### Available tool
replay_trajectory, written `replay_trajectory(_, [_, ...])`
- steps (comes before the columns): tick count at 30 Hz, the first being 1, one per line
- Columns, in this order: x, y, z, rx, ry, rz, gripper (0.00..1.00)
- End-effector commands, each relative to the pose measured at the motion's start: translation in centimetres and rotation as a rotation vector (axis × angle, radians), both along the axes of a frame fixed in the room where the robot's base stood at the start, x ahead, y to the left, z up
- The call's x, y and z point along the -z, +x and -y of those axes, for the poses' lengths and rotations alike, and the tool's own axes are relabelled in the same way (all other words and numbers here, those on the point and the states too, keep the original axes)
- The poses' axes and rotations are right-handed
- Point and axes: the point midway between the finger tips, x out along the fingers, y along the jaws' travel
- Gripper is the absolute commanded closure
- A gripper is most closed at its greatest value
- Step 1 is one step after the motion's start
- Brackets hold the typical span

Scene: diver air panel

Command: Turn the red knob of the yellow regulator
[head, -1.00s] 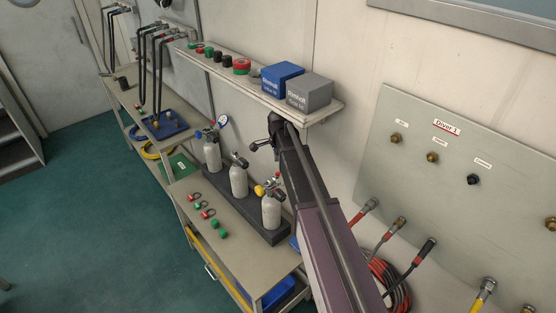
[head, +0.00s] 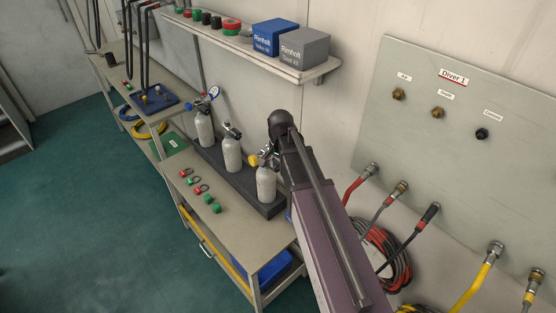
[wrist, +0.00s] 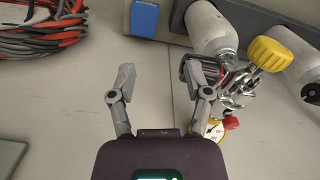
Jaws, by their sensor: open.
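The yellow regulator sits on top of the right grey cylinder (head: 266,183) in the head view, where its yellow part (head: 254,160) shows. In the wrist view, a large yellow knob (wrist: 269,54) and metal fittings stand at the right. The small red knob (wrist: 231,122) is below them, next to a yellow-rimmed gauge (wrist: 214,132) that is partly hidden. My gripper (wrist: 158,78) is open and empty. Its right finger overlaps the edge of the metal fittings in the picture; I cannot tell whether they touch. The red knob lies to the right of that finger, outside the jaws.
Two other cylinders (head: 232,154) (head: 204,128) stand in the same dark rack. Red and green small parts (head: 201,189) lie on the bench. A shelf with a blue box (head: 275,38) and a grey box (head: 304,48) is above. Coiled hoses (head: 389,255) hang at the right.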

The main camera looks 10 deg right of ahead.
Motion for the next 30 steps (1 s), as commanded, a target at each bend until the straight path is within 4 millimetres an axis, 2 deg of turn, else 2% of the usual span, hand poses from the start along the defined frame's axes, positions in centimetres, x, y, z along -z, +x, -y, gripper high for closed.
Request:
replay_trajectory(3, [1.3,-1.6,0.0,-0.075,0.000,0.000,0.36])
replay_trajectory(30, [7.9,-11.4,0.0,-0.661,0.000,0.000,0.36])
